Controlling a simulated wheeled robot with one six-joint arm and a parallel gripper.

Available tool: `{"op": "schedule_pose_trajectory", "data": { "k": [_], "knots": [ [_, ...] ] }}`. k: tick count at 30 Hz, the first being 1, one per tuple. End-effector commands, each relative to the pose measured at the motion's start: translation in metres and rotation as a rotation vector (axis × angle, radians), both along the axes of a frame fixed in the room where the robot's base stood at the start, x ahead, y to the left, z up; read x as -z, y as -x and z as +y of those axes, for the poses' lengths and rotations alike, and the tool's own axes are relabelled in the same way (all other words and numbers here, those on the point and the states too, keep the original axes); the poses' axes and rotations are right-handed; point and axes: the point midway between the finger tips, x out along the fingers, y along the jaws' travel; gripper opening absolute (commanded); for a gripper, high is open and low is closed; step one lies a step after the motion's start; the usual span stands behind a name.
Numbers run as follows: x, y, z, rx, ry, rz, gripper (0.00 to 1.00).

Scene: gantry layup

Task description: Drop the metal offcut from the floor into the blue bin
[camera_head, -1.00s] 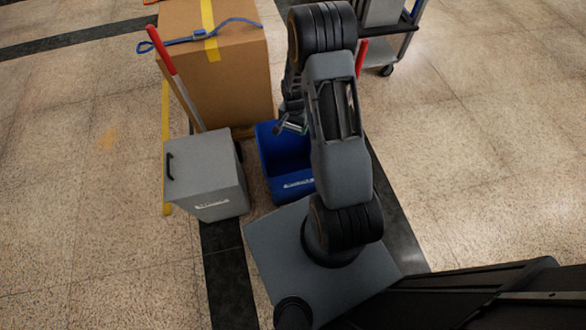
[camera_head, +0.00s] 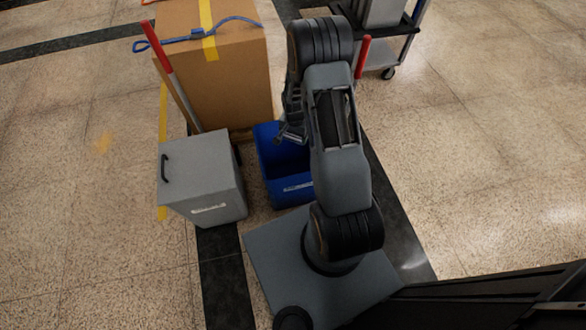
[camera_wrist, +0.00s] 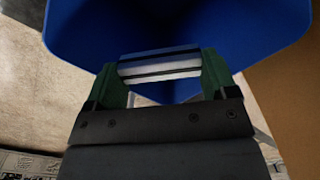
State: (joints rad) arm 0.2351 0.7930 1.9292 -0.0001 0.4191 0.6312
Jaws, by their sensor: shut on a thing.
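The blue bin (camera_head: 284,178) stands on the floor left of my arm in the head view, open at the top. In the wrist view the bin (camera_wrist: 190,22) fills the upper middle, with its inside facing the camera. My gripper (camera_wrist: 160,72) is shut on the metal offcut (camera_wrist: 160,68), a short silver bar lying across between the green fingers. The offcut shows against the bin's opening and near rim; its exact height over the rim is unclear. In the head view my gripper (camera_head: 290,134) is at the bin's far side, partly hidden by my arm.
A grey lidded box (camera_head: 202,180) stands just left of the bin. A large cardboard box (camera_head: 225,85) with yellow tape and a blue strap stands behind. A red-handled tool (camera_head: 165,60) leans there. A grey cart (camera_head: 375,50) is at the back right. Floor at right is clear.

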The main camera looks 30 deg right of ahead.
Motion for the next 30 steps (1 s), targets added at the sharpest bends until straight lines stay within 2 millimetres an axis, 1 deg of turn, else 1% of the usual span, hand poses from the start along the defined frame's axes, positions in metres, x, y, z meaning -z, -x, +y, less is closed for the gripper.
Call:
{"op": "schedule_pose_trajectory", "data": {
  "k": [1, 7, 14, 17, 20, 30],
  "knots": [
    [0.000, 0.000, 0.000, 0.000, 0.000, 0.000, 0.81],
    [0.000, 0.000, 0.000, 0.000, 0.000, 0.000, 1.00],
    [-0.001, 0.000, 0.000, 0.000, 0.000, 0.000, 1.00],
    [-0.008, 0.000, 0.000, 0.000, 0.000, -0.001, 1.00],
    [-0.022, -0.001, 0.000, 0.000, 0.001, -0.003, 1.00],
    [-0.092, 0.000, 0.000, 0.000, 0.001, -0.002, 1.00]
  ]
}}
